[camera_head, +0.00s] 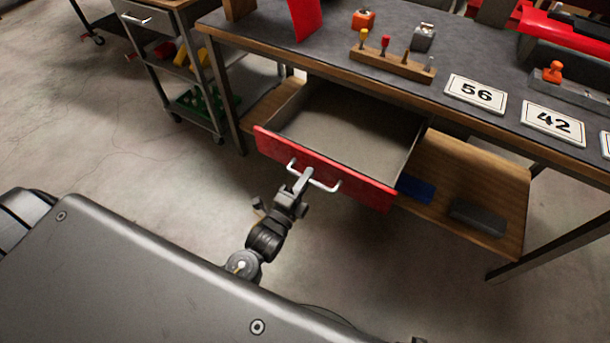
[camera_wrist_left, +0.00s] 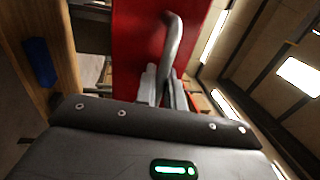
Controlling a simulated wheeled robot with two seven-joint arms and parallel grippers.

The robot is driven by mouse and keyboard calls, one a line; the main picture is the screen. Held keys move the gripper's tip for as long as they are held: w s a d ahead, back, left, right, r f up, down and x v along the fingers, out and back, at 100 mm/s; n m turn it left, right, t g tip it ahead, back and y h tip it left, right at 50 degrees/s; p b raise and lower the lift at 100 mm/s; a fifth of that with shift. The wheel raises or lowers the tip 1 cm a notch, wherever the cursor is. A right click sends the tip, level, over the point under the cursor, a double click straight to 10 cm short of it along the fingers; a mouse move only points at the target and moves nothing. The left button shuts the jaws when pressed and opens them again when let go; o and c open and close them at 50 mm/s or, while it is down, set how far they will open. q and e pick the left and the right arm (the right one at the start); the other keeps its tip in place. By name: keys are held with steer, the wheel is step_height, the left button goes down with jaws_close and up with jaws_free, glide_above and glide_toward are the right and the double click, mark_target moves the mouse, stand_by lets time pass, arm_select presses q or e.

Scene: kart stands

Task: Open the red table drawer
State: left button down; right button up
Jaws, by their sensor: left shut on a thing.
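The red-fronted drawer (camera_head: 322,168) stands pulled out from under the grey-topped table (camera_head: 350,48), and its inside looks empty. Its white bar handle (camera_head: 324,186) is on the red front. My left gripper (camera_head: 301,184) is shut on the handle near its middle. In the left wrist view the gripper fingers (camera_wrist_left: 161,88) close around the handle (camera_wrist_left: 172,45), with the red front (camera_wrist_left: 135,50) behind. My right gripper is not in view.
A wooden shelf (camera_head: 490,180) under the table holds a blue item (camera_head: 415,190) and a dark grey block (camera_head: 478,216). A cart (camera_head: 180,75) stands at the left. Number plates (camera_head: 476,95) and a wooden tool holder (camera_head: 392,65) are on the tabletop. The floor at left is clear.

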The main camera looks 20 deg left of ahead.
arm_select(q)
steer(key=c, duration=1.6)
jaws_free()
steer(key=v, duration=1.1)
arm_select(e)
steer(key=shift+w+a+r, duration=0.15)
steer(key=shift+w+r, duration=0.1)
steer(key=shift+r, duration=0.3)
arm_select(q)
steer(key=shift+w, duration=0.1)
